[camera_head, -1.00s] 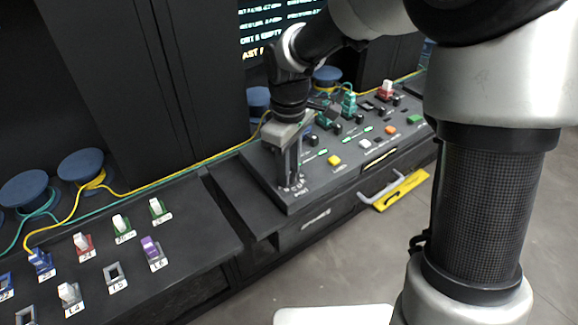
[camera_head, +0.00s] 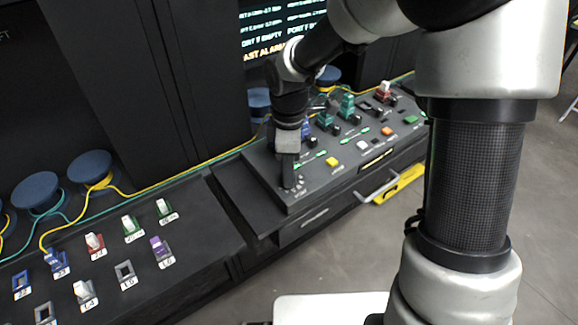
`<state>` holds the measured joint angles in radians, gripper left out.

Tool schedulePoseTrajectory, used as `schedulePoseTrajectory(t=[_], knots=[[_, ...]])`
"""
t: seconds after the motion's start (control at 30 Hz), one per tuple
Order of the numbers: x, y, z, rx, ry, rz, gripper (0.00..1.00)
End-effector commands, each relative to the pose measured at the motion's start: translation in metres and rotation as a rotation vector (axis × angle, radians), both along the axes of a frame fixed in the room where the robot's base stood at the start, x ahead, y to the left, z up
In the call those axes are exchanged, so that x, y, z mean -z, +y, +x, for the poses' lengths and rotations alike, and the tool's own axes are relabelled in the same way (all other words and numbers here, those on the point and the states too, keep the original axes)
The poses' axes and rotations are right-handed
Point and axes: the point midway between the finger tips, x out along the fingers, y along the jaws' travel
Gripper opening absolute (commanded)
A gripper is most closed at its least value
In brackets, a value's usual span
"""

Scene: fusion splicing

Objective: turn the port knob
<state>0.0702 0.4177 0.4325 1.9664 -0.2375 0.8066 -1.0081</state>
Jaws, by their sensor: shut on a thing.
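My gripper (camera_head: 287,186) points down at the near left corner of the dark control panel (camera_head: 325,188). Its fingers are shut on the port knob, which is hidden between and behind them. Small pale marks of the knob's dial show on the panel just right of and below the fingertips. The gripper's body hides the panel behind it.
The panel also bears a yellow button (camera_head: 332,162), a white button (camera_head: 362,145), an orange button (camera_head: 387,131) and a green button (camera_head: 410,119). Coloured connectors and yellow and teal cables lie on the left bench (camera_head: 205,225). A screen (camera_head: 275,30) stands behind.

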Motion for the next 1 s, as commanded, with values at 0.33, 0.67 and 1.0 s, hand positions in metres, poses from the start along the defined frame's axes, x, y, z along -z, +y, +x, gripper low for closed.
schedulePoseTrajectory(t=[0.33,0.67,1.0], knots=[[0.000,0.000,0.000,-0.009,-0.001,0.001,0.04],[0.000,0.000,0.000,-0.008,-0.001,0.000,0.46],[-0.020,0.000,0.002,-0.006,-0.005,0.000,0.46]])
